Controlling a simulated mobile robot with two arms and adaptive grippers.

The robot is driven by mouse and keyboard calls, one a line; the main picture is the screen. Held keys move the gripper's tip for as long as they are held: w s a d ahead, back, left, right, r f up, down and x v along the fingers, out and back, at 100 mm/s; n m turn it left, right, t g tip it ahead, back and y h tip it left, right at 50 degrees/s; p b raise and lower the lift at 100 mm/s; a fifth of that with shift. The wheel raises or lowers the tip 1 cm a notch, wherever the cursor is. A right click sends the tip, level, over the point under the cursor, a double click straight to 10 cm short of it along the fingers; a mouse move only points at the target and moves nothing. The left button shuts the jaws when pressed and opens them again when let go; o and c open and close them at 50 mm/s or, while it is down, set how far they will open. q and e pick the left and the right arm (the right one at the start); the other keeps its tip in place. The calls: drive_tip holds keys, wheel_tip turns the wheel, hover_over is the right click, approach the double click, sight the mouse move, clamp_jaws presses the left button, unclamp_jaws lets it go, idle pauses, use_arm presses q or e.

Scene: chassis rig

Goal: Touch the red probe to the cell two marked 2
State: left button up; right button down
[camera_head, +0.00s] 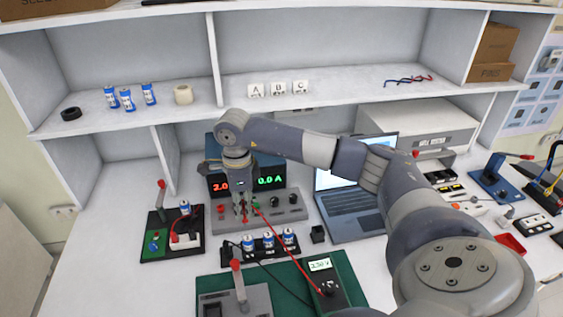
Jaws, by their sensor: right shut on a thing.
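Three blue-and-white cells stand in a black holder (262,255): a left one (248,243), a middle one (268,239) and a right one (288,236). Their numbers are too small to read; the middle one may be cell two. The probe tip is hard to make out, and I cannot tell whether it touches anything. My left gripper is not in view.
A power supply (288,206) with a lit display stands behind the gripper. A laptop (352,203) is to its right, and a small test board (160,247) with a cell to its left. A green mat (285,275) lies in front. A black lead reaches the holder's left end.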

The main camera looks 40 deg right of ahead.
idle(0.9)
drive_tip(key=s+a+r+n, duration=0.3)
drive_tip(key=s+a+n, duration=0.3)
drive_tip(key=n, duration=0.6)
drive_tip(key=s+a+r+n, duration=0.3)
drive_tip(key=s+a+n, duration=0.4)
drive_tip(key=n, duration=0.5)
drive_tip(key=shift+s+a, duration=0.15)
drive_tip(key=shift+s, duration=0.85)
